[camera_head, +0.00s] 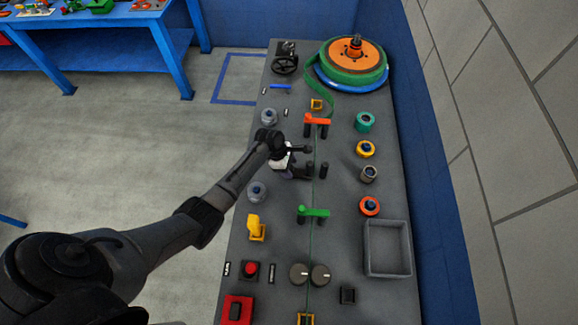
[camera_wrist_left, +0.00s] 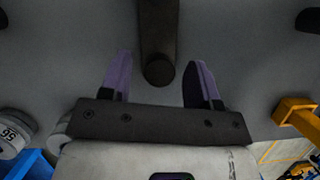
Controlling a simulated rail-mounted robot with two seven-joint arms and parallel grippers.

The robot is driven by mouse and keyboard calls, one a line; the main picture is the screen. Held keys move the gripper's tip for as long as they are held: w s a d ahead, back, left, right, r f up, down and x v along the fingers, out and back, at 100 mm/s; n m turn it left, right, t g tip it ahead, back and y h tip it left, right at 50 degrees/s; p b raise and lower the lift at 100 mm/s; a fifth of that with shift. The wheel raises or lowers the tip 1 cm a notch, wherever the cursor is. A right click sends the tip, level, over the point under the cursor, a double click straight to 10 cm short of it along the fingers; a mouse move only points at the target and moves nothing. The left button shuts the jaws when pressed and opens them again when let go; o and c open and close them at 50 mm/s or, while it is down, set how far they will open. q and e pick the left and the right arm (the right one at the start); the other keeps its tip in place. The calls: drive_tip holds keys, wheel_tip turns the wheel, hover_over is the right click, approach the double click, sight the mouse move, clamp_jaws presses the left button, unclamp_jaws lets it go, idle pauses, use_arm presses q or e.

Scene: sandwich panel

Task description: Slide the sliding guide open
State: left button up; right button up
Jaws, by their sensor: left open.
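My left arm reaches in from the left over the grey panel in the head view. Its gripper (camera_head: 300,167) is low over the middle of the panel, between the orange guide handle (camera_head: 317,121) and the green guide handle (camera_head: 313,211). In the left wrist view my left gripper (camera_wrist_left: 158,62) is open, with its purple fingers apart. A dark bar with a round end (camera_wrist_left: 158,72) lies between them, with gaps on both sides. This seems to be the dark sliding guide, beside dark posts (camera_head: 324,170) in the head view. My gripper partly hides it there.
The panel (camera_head: 340,210) carries several knobs, a yellow switch (camera_head: 256,228), a red button (camera_head: 250,270) and a grey tray (camera_head: 386,248). A green strap reel (camera_head: 352,62) stands at the far end. A tiled wall (camera_head: 510,130) is at right, a blue table (camera_head: 100,36) at far left.

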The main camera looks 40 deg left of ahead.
use_arm(q)
drive_tip(key=shift+c, duration=0.4)
clamp_jaws()
